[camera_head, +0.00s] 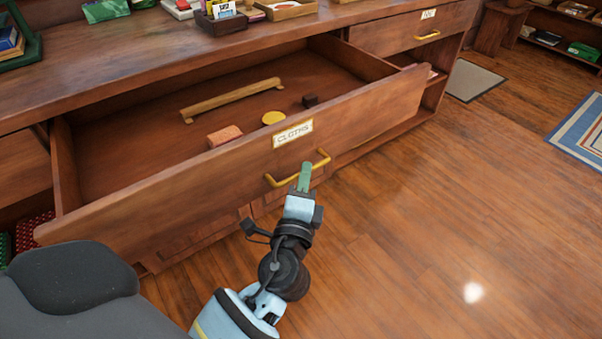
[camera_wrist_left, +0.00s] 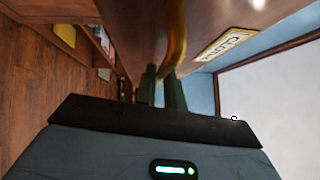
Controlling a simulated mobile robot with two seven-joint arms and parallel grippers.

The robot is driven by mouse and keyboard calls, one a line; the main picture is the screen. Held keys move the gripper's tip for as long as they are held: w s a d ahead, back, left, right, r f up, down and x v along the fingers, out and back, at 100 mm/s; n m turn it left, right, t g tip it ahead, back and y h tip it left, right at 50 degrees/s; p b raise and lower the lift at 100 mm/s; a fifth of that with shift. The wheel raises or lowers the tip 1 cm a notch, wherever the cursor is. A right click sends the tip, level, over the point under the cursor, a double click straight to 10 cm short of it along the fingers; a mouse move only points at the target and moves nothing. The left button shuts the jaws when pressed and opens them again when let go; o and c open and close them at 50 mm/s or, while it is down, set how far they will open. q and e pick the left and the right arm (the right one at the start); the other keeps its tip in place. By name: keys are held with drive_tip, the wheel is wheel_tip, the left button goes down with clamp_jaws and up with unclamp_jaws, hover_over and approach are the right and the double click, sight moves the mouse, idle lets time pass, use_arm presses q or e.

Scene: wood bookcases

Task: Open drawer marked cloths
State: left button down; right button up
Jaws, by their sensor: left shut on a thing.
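The wooden drawer (camera_head: 200,190) marked CLOTHS is pulled well out of the counter, and its inside shows from above. Its white label (camera_head: 293,133) with a yellow frame sits on the drawer front, and the label (camera_wrist_left: 226,44) also shows in the left wrist view. A brass handle (camera_head: 322,157) is below the label. My left gripper (camera_head: 305,170) is at the handle, its green fingers shut on it. In the left wrist view the fingers (camera_wrist_left: 162,75) close around the handle (camera_wrist_left: 176,35). My right gripper is not in view.
In the drawer lie a wooden bar (camera_head: 232,101), an orange block (camera_head: 225,136), a yellow disc (camera_head: 273,118) and a dark block (camera_head: 310,101). A closed drawer (camera_head: 415,28) is to the right. The wood floor (camera_head: 430,210) at the right is clear.

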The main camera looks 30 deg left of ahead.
use_arm(q)
drive_tip(key=c, duration=1.5)
unclamp_jaws()
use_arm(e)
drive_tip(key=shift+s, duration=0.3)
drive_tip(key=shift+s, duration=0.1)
use_arm(q)
drive_tip(key=shift+b+v, duration=0.3)
drive_tip(key=shift+v, duration=3.65)
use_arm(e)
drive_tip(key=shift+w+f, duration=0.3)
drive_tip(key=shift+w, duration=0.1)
use_arm(q)
drive_tip(key=shift+f, duration=0.1)
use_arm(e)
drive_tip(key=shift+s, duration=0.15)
